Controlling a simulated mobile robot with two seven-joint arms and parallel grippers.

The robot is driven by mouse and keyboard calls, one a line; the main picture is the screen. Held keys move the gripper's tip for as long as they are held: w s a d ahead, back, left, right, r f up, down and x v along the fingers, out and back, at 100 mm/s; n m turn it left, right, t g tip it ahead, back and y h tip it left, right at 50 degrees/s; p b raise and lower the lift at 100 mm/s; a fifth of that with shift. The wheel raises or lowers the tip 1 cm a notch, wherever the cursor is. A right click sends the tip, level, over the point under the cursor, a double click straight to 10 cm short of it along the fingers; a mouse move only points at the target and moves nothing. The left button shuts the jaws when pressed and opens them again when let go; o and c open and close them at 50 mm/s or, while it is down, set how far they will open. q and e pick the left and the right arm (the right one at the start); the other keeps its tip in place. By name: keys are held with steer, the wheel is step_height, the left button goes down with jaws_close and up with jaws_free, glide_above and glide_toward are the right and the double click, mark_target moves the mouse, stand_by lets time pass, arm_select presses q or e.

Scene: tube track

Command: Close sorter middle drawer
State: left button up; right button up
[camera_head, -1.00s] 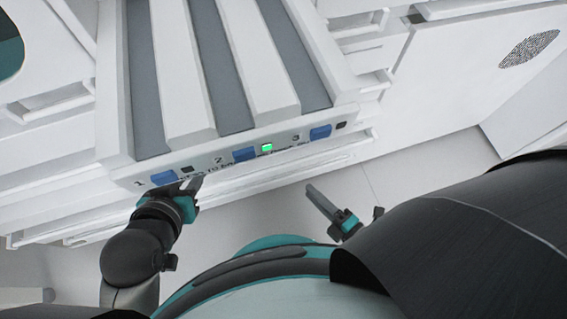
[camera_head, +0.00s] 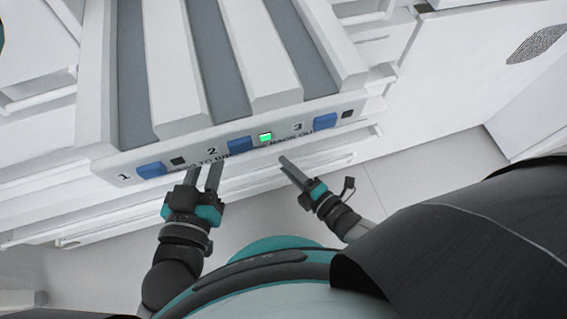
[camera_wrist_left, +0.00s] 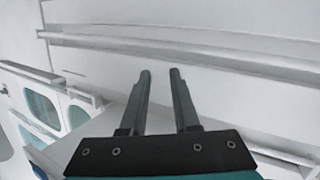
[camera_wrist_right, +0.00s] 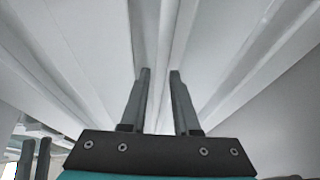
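The white sorter (camera_head: 222,155) has a front face with lanes marked 1, 2 and 3, blue tabs and a lit green light. Long white drawer edges (camera_head: 325,166) stick out below that face; I cannot tell which is the middle drawer or how far it is out. My left gripper (camera_head: 204,168) is open and empty, pointing at the sorter between marks 1 and 2. In the left wrist view its fingers (camera_wrist_left: 160,74) are apart. My right gripper (camera_head: 286,160) is close to the lower front edges. In the right wrist view its fingers (camera_wrist_right: 160,73) are apart, with a white rail beyond them.
A white panel with a speckled oval patch (camera_head: 537,43) stands at the right. Pale floor (camera_head: 395,190) shows in front of the sorter. Other white shelf parts (camera_head: 35,75) stand at the left.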

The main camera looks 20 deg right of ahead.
arm_select(q)
steer(key=shift+s+d+r+t, duration=0.25)
steer(key=shift+s+r+t, duration=0.15)
steer(key=shift+t, duration=0.3)
arm_select(e)
steer(key=shift+x, duration=0.9)
jaws_close()
stand_by(0.3)
